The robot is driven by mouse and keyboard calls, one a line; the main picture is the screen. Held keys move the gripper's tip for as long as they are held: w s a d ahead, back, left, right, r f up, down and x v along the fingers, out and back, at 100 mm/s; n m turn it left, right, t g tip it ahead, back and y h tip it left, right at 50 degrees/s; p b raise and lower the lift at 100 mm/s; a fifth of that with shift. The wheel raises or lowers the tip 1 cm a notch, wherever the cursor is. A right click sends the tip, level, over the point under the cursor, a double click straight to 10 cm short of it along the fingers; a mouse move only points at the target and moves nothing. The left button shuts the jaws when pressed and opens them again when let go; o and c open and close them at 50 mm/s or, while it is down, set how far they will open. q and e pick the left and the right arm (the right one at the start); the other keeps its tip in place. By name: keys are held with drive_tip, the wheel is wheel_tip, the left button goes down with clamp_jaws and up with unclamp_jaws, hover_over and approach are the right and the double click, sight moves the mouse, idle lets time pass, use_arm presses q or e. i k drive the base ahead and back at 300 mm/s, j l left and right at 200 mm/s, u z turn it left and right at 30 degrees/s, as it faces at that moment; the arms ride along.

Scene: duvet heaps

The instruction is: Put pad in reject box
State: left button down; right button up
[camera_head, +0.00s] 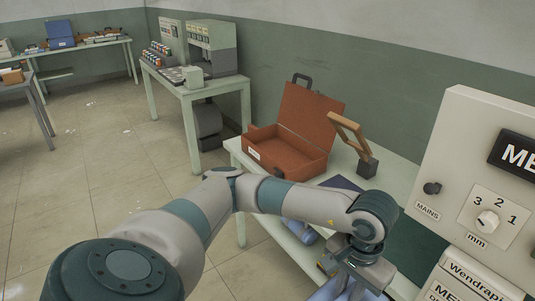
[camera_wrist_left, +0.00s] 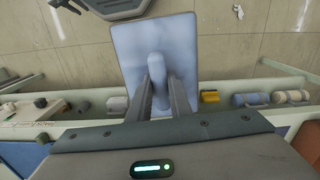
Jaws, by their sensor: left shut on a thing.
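The pad (camera_wrist_left: 130,42) is a light blue, rounded rectangular plate with a raised grip in its middle. My left gripper (camera_wrist_left: 160,80) is shut on that grip, with one finger on each side. In the head view my left gripper (camera_head: 352,284) is at the bottom, right of centre, and part of the pad (camera_head: 330,290) shows beside it, cut by the frame edge. An open orange-brown case (camera_head: 285,152) with a raised lid stands on the table; its small label is unreadable. I cannot tell whether it is the reject box. My right gripper is not in view.
A wooden frame on a dark block (camera_head: 367,166) stands right of the case. A large cream machine (camera_head: 475,160) with a dial marked 1, 2, 3 fills the right side. Several rolls (camera_wrist_left: 250,99) lie along the table edge. The tiled floor (camera_head: 90,160) is open at left.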

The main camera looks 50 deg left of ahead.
sight(290, 165)
drive_tip(key=j, duration=2.55)
